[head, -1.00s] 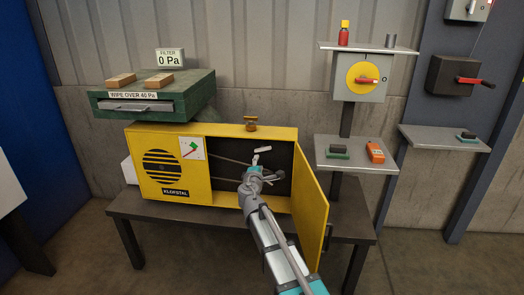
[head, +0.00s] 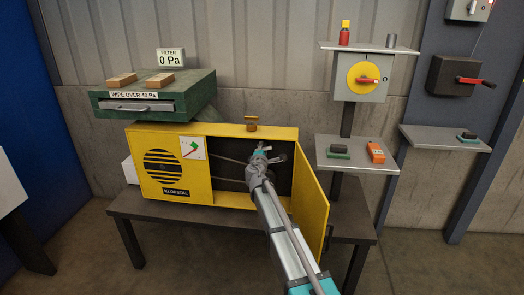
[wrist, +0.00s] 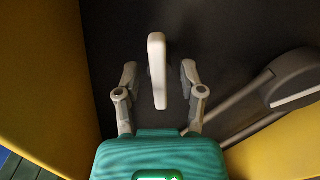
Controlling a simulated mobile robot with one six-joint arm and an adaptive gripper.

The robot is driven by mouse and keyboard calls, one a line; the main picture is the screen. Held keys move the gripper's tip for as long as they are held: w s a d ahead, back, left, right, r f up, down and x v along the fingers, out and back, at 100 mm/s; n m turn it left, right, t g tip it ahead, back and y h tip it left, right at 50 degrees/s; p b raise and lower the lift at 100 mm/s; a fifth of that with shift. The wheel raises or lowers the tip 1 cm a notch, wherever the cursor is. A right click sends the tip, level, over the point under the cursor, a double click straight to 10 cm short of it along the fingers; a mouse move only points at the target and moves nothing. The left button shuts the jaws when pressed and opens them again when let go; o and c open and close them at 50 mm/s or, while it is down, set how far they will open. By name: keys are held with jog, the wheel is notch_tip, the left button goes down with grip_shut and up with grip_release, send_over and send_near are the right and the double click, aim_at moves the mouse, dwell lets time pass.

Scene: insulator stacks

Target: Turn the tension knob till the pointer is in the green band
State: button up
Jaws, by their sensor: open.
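The tension knob looks to be the pale, bar-shaped grip (wrist: 157,70) inside the open yellow cabinet (head: 218,198). In the wrist view it stands upright against the dark back wall. My gripper (wrist: 160,76) is open, with one finger on each side of the knob and a visible gap on both sides. In the head view my gripper (head: 262,149) reaches into the cabinet and mostly hides the knob. The gauge (head: 193,148) on the cabinet front has a green band at its upper part. Its red pointer appears to lie below the green, though it is small.
The cabinet's yellow door (head: 310,210) stands open right of my arm. A belt and pulley arm (wrist: 270,100) lie close right of my gripper. A brass fitting (head: 251,123) sits on the cabinet top. A green filter box (head: 190,95) stands behind left.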

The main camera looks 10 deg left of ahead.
grip_shut()
jog(key=shift+m, duration=0.7)
grip_release()
jog(key=shift+s, duration=0.15)
